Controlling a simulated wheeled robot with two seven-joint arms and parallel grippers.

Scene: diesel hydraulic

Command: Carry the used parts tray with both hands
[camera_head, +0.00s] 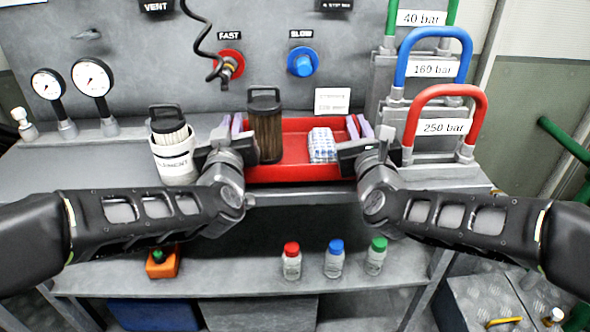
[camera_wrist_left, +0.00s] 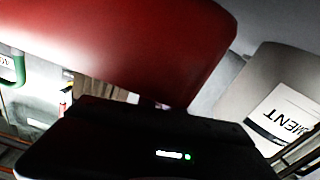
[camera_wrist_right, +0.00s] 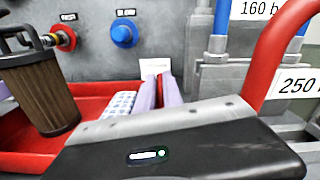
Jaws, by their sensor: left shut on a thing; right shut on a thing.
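The red used parts tray (camera_head: 290,173) sits at the front of the grey bench top, between my two grippers. A brown used filter with a black handle (camera_head: 266,135) stands in its left part. A white and blue patterned item (camera_head: 322,145) lies in its right part. My left gripper (camera_head: 232,133) is shut on the tray's left side, and my right gripper (camera_head: 358,131) is shut on its right side. The tray also fills the top of the left wrist view (camera_wrist_left: 130,40). In the right wrist view, the tray (camera_wrist_right: 95,105) and filter (camera_wrist_right: 40,95) show at left.
A white container labelled as element (camera_head: 174,158) stands just left of my left gripper. Red, blue and green pipe handles (camera_head: 446,92) rise at the right. A small white card (camera_head: 332,101) stands behind the tray. Several bottles (camera_head: 334,260) and an orange box (camera_head: 163,263) are on the lower shelf.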

